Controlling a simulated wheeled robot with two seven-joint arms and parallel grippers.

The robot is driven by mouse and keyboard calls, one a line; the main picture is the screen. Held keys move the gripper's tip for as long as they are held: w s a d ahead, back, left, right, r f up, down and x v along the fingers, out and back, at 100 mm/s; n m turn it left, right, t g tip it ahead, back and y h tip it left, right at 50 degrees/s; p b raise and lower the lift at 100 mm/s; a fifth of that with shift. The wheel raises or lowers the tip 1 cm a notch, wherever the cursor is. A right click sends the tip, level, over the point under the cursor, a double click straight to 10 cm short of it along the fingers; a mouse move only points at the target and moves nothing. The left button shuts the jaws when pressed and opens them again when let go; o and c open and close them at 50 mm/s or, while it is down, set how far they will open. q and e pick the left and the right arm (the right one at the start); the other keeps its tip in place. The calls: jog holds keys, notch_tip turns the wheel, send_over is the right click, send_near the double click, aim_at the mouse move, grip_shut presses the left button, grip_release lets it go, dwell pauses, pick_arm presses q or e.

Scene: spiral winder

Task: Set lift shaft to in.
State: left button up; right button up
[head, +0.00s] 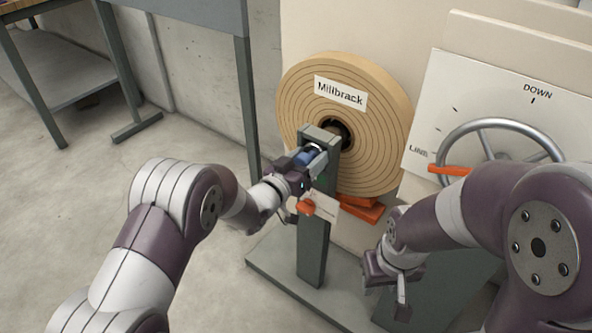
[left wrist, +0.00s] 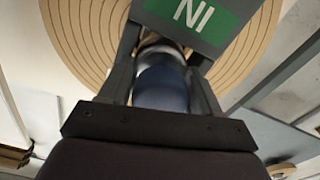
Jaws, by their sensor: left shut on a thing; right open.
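The lift shaft's blue grip (head: 307,154) sits at the top of a grey post (head: 313,240), in front of the large wound roll. My left gripper (head: 302,166) is shut on the blue grip. In the left wrist view the blue grip (left wrist: 160,88) lies between the two fingers, with a silvery part beyond it. A green plate (left wrist: 192,18) with white lettering, IN seen upside down, is beside it. The shaft's far end is hidden. My right gripper (head: 386,288) is open and empty, low and to the right of the post.
The tan roll labelled Millbrack (head: 388,100) stands behind the post. A handwheel (head: 500,126) with an orange handle (head: 452,170) is at right, before a white panel marked DOWN (head: 450,85). Orange blocks (head: 362,207) are under the roll. A table is at upper left; floor at left is clear.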

pick_arm(q)
jog(key=shift+r, duration=0.15)
jog(key=o, duration=1.2)
jog(key=shift+o, duration=0.2)
jog(key=shift+w+d, duration=0.15)
jog(key=shift+w, duration=0.05)
jog(key=shift+s, duration=0.2)
jog(key=p+v, duration=0.3)
jog(key=v, duration=0.9)
jog(key=shift+a+p, duration=0.3)
